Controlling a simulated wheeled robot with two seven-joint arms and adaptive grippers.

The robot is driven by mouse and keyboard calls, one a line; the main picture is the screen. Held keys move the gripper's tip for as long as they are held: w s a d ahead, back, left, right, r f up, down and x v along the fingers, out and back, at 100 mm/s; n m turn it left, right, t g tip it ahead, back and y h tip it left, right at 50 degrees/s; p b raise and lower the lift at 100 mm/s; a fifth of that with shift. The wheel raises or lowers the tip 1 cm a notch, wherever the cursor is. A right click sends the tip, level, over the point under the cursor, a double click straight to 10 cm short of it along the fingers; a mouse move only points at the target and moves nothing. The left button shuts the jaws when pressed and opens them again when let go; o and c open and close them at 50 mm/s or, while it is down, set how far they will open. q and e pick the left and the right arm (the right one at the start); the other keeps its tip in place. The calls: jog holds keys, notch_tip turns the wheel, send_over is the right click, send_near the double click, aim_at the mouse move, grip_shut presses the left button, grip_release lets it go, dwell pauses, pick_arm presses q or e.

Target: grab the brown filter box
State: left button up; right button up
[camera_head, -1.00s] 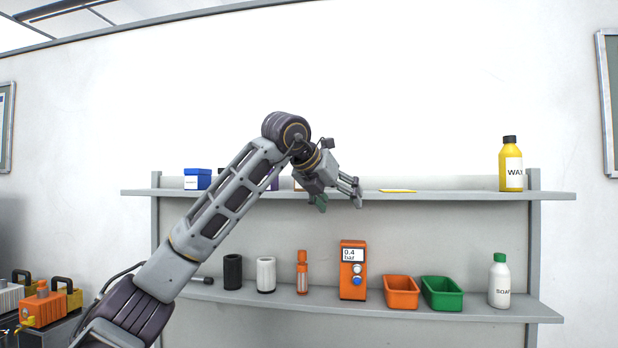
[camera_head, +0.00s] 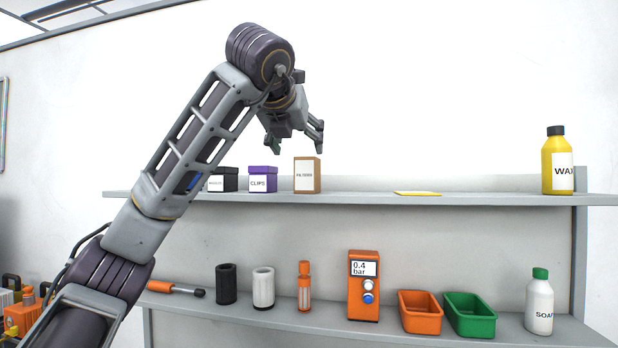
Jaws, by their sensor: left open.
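The brown filter box (camera_head: 307,175) stands upright on the upper shelf (camera_head: 360,198), with a white label on its front that reads as filters. It is in full view. My left gripper (camera_head: 297,146) is open and empty. It points downward above the shelf, just above and slightly left of the brown box in the picture, and does not appear to touch it. My right gripper is not in view.
Left of the brown box are a purple clips box (camera_head: 262,179), a black box (camera_head: 224,179) and a mostly hidden blue box (camera_head: 187,182). A yellow flat item (camera_head: 417,193) and a yellow wax bottle (camera_head: 557,162) are to the right. The lower shelf (camera_head: 320,324) holds several items.

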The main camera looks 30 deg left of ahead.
aim_at(306, 159)
pick_arm(q)
jog(key=shift+s+r, duration=0.1)
jog(key=shift+s, duration=0.15)
jog(key=p+x, duration=0.1)
jog(key=x, duration=0.7)
jog(key=shift+p, duration=0.3)
jog(key=shift+w, duration=0.4)
jog(key=shift+w, duration=0.1)
jog(key=shift+p+x, duration=0.5)
jog(key=shift+x, duration=0.4)
jog(key=shift+f+p+x, duration=0.25)
jog(key=shift+p+x, duration=0.3)
jog(key=shift+x, duration=1.1)
jog(key=shift+d, duration=0.1)
